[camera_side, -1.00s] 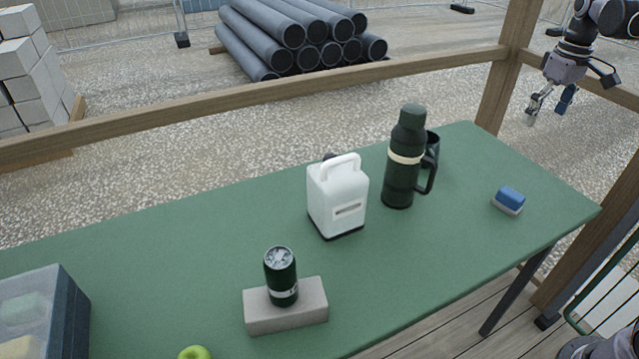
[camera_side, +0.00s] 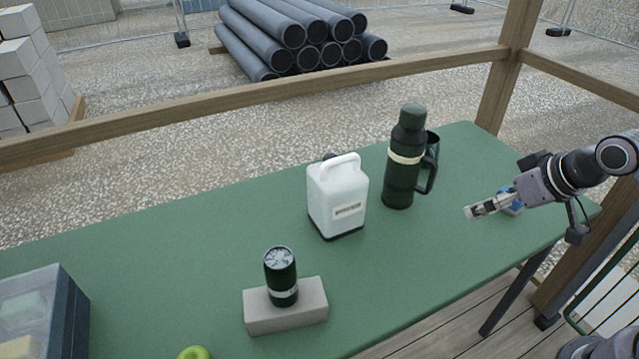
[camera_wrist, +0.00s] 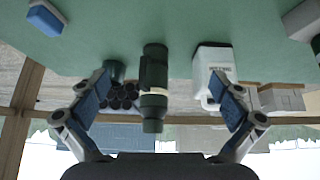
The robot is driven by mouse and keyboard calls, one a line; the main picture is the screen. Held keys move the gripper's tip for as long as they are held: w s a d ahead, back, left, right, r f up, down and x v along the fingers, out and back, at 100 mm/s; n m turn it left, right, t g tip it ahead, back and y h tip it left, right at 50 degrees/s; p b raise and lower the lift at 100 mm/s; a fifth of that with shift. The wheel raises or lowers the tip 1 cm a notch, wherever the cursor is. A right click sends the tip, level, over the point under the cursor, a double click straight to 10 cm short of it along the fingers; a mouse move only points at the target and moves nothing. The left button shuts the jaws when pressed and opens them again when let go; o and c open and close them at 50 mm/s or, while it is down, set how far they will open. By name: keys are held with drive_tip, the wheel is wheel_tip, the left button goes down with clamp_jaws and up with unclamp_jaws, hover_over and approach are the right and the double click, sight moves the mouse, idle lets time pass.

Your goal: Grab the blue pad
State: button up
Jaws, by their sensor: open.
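The blue pad (camera_side: 512,204) is a small block with a blue top and a pale underside. It lies on the right end of the green table and is partly hidden behind my gripper in the side view. In the wrist view the blue pad (camera_wrist: 44,20) is at the upper left, outside the space between my fingers. My gripper (camera_side: 469,212) reaches in from the right over the table, its fingers pointing left. In the wrist view my gripper (camera_wrist: 163,85) has its fingers wide apart with nothing held between them.
The green table (camera_side: 160,260) holds a dark green flask (camera_side: 402,170), a mug (camera_side: 432,146), a white jug (camera_side: 337,200), a dark can (camera_side: 281,277) on a grey block (camera_side: 308,308), a green apple (camera_side: 194,353) and a clear-lidded box (camera_side: 66,318). A wooden rail (camera_side: 250,92) runs behind.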

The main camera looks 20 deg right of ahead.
drive_tip(key=shift+s+a+f, duration=0.3)
drive_tip(key=shift+a+f, duration=0.05)
drive_tip(key=shift+c, duration=1.2)
drive_tip(key=m+g+h, duration=0.4)
drive_tip(key=m+g, duration=0.2)
drive_tip(key=m, duration=1)
hover_over(515, 209)
drive_tip(key=w+a, duration=0.2)
drive_tip(key=w, duration=0.1)
wheel_tip(515, 209, down, 6)
drive_tip(key=f, duration=0.1)
drive_tip(key=shift+s+x, duration=0.15)
drive_tip(key=shift+x, duration=2.3)
drive_tip(key=shift+s+x, duration=0.2)
drive_tip(key=shift+x, duration=2.25)
